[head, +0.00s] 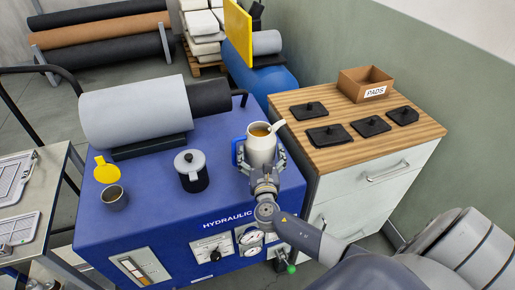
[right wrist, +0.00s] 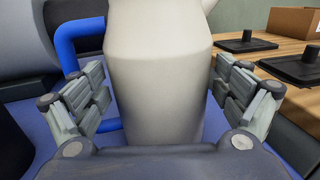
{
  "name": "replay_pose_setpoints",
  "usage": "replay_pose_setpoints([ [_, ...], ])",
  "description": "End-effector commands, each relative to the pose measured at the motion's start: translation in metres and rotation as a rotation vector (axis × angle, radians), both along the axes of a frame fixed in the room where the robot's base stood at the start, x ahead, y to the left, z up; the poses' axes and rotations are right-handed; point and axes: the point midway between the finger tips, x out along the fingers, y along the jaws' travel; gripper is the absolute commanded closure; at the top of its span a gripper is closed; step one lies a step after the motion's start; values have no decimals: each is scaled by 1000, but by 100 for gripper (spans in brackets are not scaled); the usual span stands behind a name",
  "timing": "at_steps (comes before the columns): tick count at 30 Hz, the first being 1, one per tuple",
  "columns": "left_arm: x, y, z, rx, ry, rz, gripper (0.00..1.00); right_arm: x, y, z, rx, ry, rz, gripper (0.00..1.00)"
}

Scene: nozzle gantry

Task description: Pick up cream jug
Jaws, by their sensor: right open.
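The cream jug (head: 261,152) stands upright on the blue hydraulic cabinet near its right edge. It has a blue handle (head: 237,152) on its left side and brownish contents at the top. My right gripper (head: 263,166) is open, with one finger on each side of the jug. In the right wrist view the jug (right wrist: 158,75) fills the middle between the fingers, with a small gap visible on each side. The blue handle (right wrist: 70,45) shows beyond the left finger. The jug's base is hidden by the gripper. My left gripper is not in view.
A wooden-topped cabinet (head: 335,155) at the right holds black pads and a PADS box (head: 366,84).

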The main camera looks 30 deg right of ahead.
Motion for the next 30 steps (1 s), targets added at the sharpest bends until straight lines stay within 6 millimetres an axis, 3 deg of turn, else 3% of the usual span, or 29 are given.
replay_pose_setpoints([
  [6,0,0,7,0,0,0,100,22,-11,2,0,0,0,8],
  [15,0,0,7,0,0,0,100,25,-13,1,1,0,0,8],
  [17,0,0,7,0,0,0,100,25,-13,1,1,0,0,19],
  [24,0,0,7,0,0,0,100,24,-13,1,1,0,0,74],
  [30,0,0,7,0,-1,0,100,26,-13,5,-1,-8,-1,76],
])
